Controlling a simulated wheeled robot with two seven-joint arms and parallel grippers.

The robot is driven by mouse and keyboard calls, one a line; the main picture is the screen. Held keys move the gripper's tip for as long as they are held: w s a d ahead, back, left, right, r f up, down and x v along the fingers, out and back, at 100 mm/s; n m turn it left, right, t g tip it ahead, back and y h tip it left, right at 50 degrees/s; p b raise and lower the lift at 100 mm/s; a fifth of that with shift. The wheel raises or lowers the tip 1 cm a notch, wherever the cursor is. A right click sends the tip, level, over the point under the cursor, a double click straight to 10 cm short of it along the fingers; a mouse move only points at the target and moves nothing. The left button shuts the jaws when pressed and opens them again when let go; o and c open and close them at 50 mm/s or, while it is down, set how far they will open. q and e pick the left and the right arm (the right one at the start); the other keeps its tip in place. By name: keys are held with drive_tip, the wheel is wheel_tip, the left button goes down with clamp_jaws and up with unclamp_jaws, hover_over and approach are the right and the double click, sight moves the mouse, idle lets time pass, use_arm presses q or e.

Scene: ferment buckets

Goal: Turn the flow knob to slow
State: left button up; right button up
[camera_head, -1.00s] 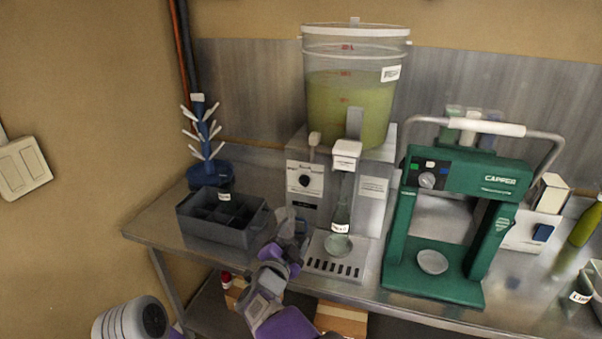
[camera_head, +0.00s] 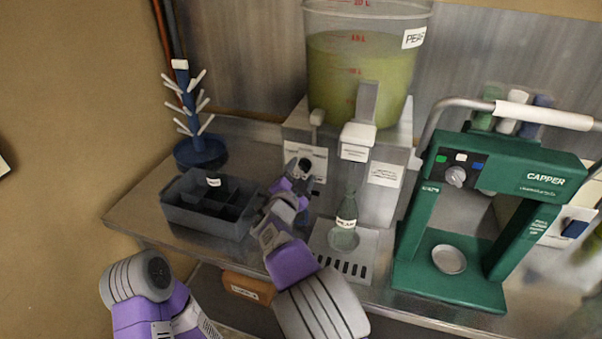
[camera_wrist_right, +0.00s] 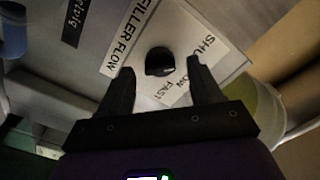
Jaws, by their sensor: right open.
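The black round flow knob (camera_wrist_right: 160,62) sits on a white label reading "FILLER FLOW", with "FAST" and partly hidden words beside it. The label is on the front of the grey filler machine (camera_head: 393,200). My right gripper (camera_wrist_right: 161,74) is open, with one dark finger on each side of the knob in the right wrist view. I cannot tell whether the fingers touch it. In the head view the right gripper (camera_head: 299,171) is at the filler's front panel and covers much of the knob area. My left gripper is not in view.
A bottle labelled PEAR (camera_head: 347,208) stands under the filler spout. A bucket of green liquid (camera_head: 350,80) is above. The grey divided crate (camera_head: 205,222) and blue bottle tree (camera_head: 200,152) are left; the green capper (camera_head: 455,285) is right.

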drive_tip(key=shift+w+d, duration=0.15)
drive_tip(key=shift+w, duration=0.2)
drive_tip(key=c, duration=1)
drive_tip(key=m+b, duration=0.4)
drive_tip(key=shift+f+m+b, duration=0.2)
drive_tip(key=shift+m+b, duration=0.1)
drive_tip(key=shift+b, duration=0.05)
drive_tip(key=shift+c, duration=0.2)
drive_tip(key=m+b, duration=0.2)
drive_tip(key=shift+m, duration=0.3)
drive_tip(key=shift+r+m+b, duration=0.15)
drive_tip(key=shift+m+b, duration=0.65)
drive_tip(key=o, duration=1)
